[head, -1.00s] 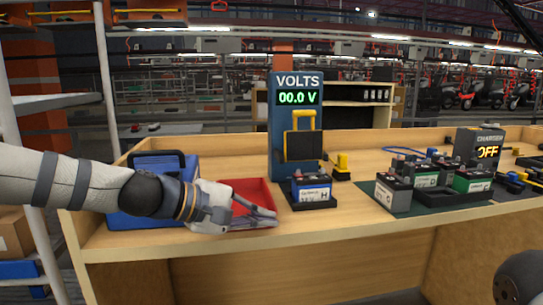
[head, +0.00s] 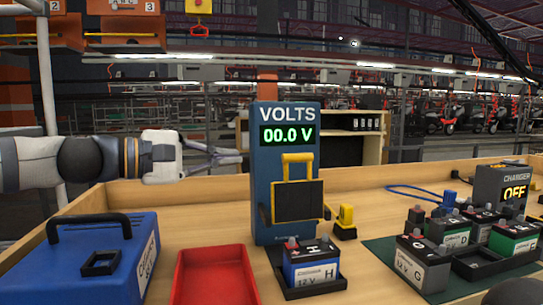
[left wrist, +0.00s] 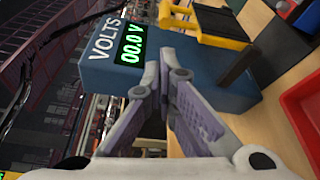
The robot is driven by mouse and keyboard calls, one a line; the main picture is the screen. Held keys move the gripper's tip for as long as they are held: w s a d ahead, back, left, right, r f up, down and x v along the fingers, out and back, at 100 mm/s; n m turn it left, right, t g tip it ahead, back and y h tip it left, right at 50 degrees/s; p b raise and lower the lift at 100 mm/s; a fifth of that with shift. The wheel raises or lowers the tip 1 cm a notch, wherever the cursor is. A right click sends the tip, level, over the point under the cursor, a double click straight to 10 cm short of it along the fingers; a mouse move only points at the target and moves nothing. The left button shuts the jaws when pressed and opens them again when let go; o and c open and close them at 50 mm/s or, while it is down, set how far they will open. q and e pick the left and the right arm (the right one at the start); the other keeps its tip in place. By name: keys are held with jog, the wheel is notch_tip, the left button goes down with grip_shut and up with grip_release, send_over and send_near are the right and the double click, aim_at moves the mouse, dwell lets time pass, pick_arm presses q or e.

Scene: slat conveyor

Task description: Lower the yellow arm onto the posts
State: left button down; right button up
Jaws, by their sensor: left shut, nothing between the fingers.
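The blue volt meter (head: 285,140) stands on the bench and reads 00.0 V. Its yellow arm (head: 298,158), a U-shaped handle on a black block, is raised on the meter's front; the yellow arm also shows at the top of the left wrist view (left wrist: 215,37). Battery H (head: 309,264), blue and white with two posts on top, sits in a black holder (head: 330,288) below it. My left gripper (head: 240,157) is shut and empty, left of the meter at about the arm's height; in the left wrist view its fingers (left wrist: 158,75) overlap the meter.
A red tray (head: 215,255) and a blue case (head: 90,262) with a black handle lie at left. A small yellow-topped piece (head: 345,216) stands right of the meter. Several batteries (head: 425,258) and a charger (head: 503,185) reading OFF are at right.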

pick_arm(q)
jog(key=x, duration=1)
jog(key=shift+w, duration=0.2)
pick_arm(e)
jog(key=shift+s+f, duration=0.2)
jog(key=shift+f, duration=0.05)
pick_arm(q)
jog(key=shift+f, duration=0.15)
